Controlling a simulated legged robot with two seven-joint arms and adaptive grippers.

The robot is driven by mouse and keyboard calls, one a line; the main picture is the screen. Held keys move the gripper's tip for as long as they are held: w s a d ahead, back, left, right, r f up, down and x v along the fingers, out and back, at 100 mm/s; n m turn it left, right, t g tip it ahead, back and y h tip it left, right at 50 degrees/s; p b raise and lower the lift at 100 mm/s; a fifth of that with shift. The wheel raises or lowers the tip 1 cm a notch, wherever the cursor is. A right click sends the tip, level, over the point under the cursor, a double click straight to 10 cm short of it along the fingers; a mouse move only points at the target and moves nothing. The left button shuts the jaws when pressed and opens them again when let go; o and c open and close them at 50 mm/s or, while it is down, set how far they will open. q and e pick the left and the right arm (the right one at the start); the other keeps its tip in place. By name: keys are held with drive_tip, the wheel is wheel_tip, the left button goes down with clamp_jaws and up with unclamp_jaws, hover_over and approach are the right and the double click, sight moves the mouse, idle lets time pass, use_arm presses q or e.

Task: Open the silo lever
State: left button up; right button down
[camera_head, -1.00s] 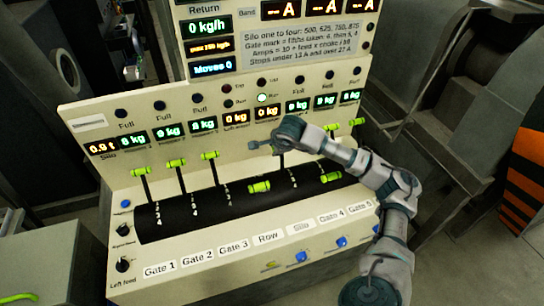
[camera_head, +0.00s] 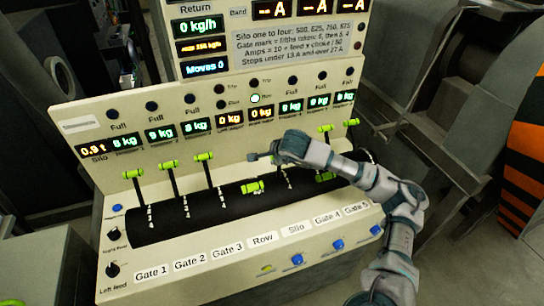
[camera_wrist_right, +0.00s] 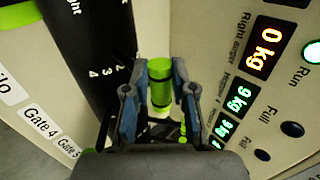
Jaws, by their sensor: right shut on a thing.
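My right gripper (camera_head: 268,156) is at the lever in line with the "Silo" label (camera_head: 296,227) on the pale control panel. In the right wrist view, its two fingers are closed around a bright green cylindrical handle (camera_wrist_right: 160,88). In the head view the gripper hides this handle, and only part of the dark shaft (camera_head: 287,178) shows below it. The scale numbers on the black drum lie beside the grip in the wrist view. My left gripper is in neither current view.
The Gate 1 (camera_head: 133,173), Gate 2 (camera_head: 168,163) and Gate 3 (camera_head: 203,156) levers stand at left. A green handle (camera_head: 252,187) sits low above the "Row" label. Another low handle (camera_head: 326,177) and two raised ones (camera_head: 325,128) are close by at right, near my arm.

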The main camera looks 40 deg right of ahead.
drive_tip(key=shift+s+d+f, duration=0.1)
drive_tip(key=shift+d+f, duration=0.15)
drive_tip(key=c, duration=1)
unclamp_jaws()
drive_tip(key=shift+d, duration=0.15)
drive_tip(key=shift+o, duration=0.2)
drive_tip(key=shift+d+f, duration=0.1)
drive_tip(key=shift+d, duration=0.25)
drive_tip(key=shift+a, duration=0.1)
use_arm(q)
drive_tip(key=shift+d+r, duration=0.15)
drive_tip(key=shift+d, duration=0.2)
use_arm(e)
drive_tip(key=v, duration=1.1)
drive_tip(key=shift+s+d+r, duration=0.2)
drive_tip(key=shift+d+r, duration=0.05)
drive_tip(key=shift+r, duration=0.05)
use_arm(q)
drive_tip(key=shift+a, duration=0.15)
use_arm(e)
drive_tip(key=shift+a, duration=0.4)
